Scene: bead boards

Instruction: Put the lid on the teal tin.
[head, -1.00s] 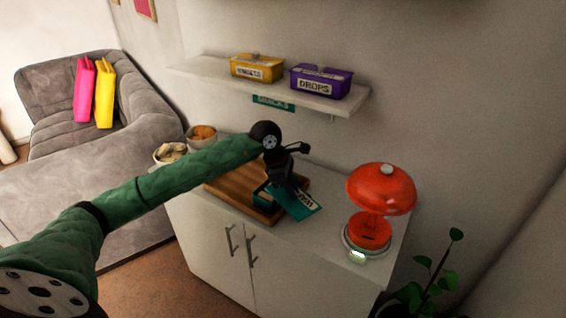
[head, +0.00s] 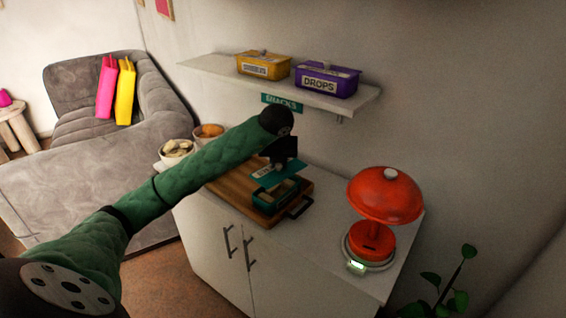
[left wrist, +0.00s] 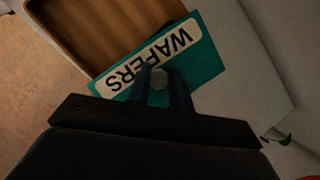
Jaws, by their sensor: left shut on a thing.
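The teal lid (head: 284,184) has a pale label that reads WAFERS in the left wrist view (left wrist: 207,70). My left gripper (head: 279,167) is shut on the lid's grey knob (left wrist: 160,79). It holds the lid above the teal tin (head: 268,200), with a gap between them in the head view. The tin stands on a wooden board (head: 232,188) on the cabinet top. The lid hides part of the tin's top, and the tin is not seen in the left wrist view. My right gripper is out of view.
Two bowls of food (head: 176,150) stand at the back left. A shelf (head: 220,70) above holds a yellow tin (head: 263,66) and a purple tin (head: 327,80).

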